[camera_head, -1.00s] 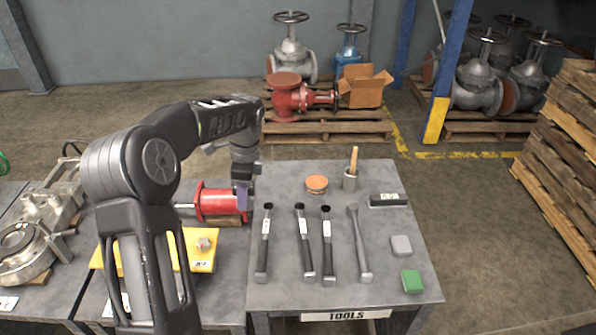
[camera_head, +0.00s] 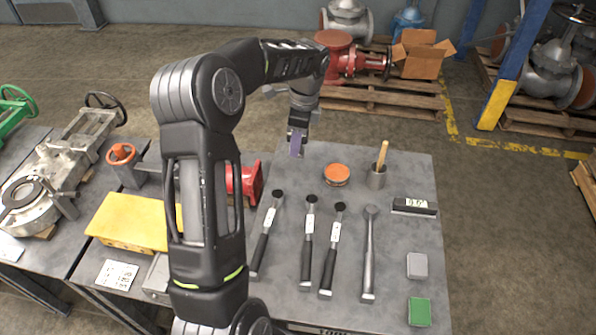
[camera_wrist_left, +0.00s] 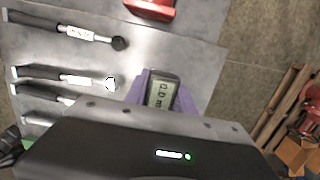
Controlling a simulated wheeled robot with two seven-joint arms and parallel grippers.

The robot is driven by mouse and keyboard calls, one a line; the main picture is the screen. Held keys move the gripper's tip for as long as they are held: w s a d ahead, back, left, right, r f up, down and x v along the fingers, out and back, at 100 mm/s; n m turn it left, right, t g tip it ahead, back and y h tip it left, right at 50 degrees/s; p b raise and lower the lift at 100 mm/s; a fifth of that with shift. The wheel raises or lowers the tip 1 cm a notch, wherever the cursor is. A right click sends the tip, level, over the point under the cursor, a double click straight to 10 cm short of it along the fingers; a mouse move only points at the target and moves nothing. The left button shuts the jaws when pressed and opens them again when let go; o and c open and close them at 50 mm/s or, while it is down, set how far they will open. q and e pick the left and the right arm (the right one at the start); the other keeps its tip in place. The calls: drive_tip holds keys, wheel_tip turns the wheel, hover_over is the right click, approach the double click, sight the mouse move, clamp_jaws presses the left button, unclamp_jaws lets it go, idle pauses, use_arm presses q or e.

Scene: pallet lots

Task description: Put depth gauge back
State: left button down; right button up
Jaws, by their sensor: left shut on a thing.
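The depth gauge (camera_wrist_left: 161,93), a small dark-cased device with a grey display, sits between the purple fingers of my left gripper (camera_wrist_left: 163,88) in the left wrist view. In the head view the left gripper (camera_head: 297,145) is over the far left part of the grey tools table (camera_head: 295,185). Its purple finger shows, but the gauge is hard to make out there. In the wrist view the gauge is over the grey tabletop; I cannot tell its height. My right gripper is not in view.
Several long-handled tools (camera_head: 309,240) lie on the tools table. A red part (camera_head: 243,180) lies left.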

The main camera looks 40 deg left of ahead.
use_arm(q)
wheel_tip(320, 180, down, 5)
drive_tip(key=shift+f, duration=0.15)
drive_tip(key=shift+f, duration=1.85)
drive_tip(key=shift+f, duration=0.15)
drive_tip(key=c, duration=1.1)
unclamp_jaws()
drive_tip(key=shift+o, duration=0.2)
drive_tip(key=r, duration=0.4)
drive_tip(key=d+r, duration=0.1)
drive_tip(key=r, duration=0.7)
drive_tip(key=shift+w+d+r, duration=0.1)
drive_tip(key=shift+w+d, duration=0.05)
drive_tip(key=shift+w, duration=0.15)
